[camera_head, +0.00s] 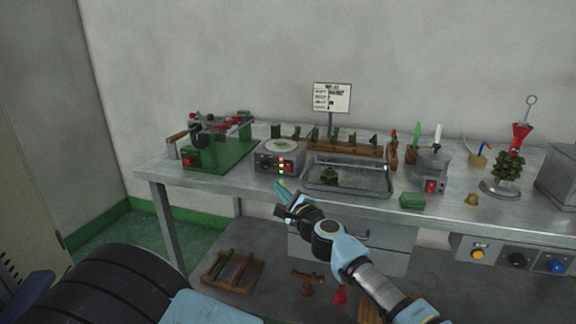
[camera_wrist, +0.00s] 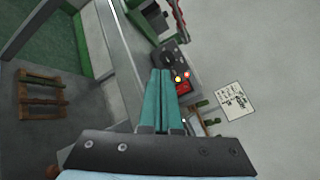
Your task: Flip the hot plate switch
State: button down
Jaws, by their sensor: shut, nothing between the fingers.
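The hot plate (camera_head: 278,157) is a grey box with a pale round top, standing on the metal bench left of centre. Its front has a dark knob, small lit lamps and a red switch (camera_head: 289,167). In the wrist view the hot plate (camera_wrist: 184,63) shows beyond my fingertips, with the red switch (camera_wrist: 183,87) just right of them and lit red and yellow lamps by it. My gripper (camera_head: 279,187) has teal fingers, shut and empty, in front of and slightly below the hot plate's front. I cannot tell whether the fingertips touch it.
A metal tray (camera_head: 377,190) stands right of the hot plate. A green machine (camera_head: 215,155) stands to its left. A sign (camera_head: 332,97) and a wooden rack are behind. A green block (camera_head: 412,201) sits near the bench's front edge. A wooden frame (camera_head: 231,271) lies below.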

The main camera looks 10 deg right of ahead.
aim_at(288, 167)
jog(key=w+d, duration=0.1)
jog(key=w, duration=0.1)
jog(key=w+d, duration=0.1)
jog(key=w, duration=0.1)
jog(key=w+d, duration=0.1)
jog(key=w, duration=0.1)
jog(key=shift+r, duration=0.3)
jog(key=shift+w+d+r, duration=0.2)
jog(key=shift+w+d, duration=0.35)
jog(key=shift+w, duration=0.3)
jog(key=shift+w, duration=0.1)
dwell(1.4)
jog(key=shift+w+d+r, duration=0.1)
jog(key=shift+w+d, duration=0.1)
jog(key=shift+w+d+b, duration=0.15)
jog(key=shift+w+b, duration=0.1)
jog(key=shift+b, duration=0.1)
jog(key=shift+s, duration=0.1)
dwell(0.5)
jog(key=shift+s+a, duration=0.45)
jog(key=shift+s, duration=0.05)
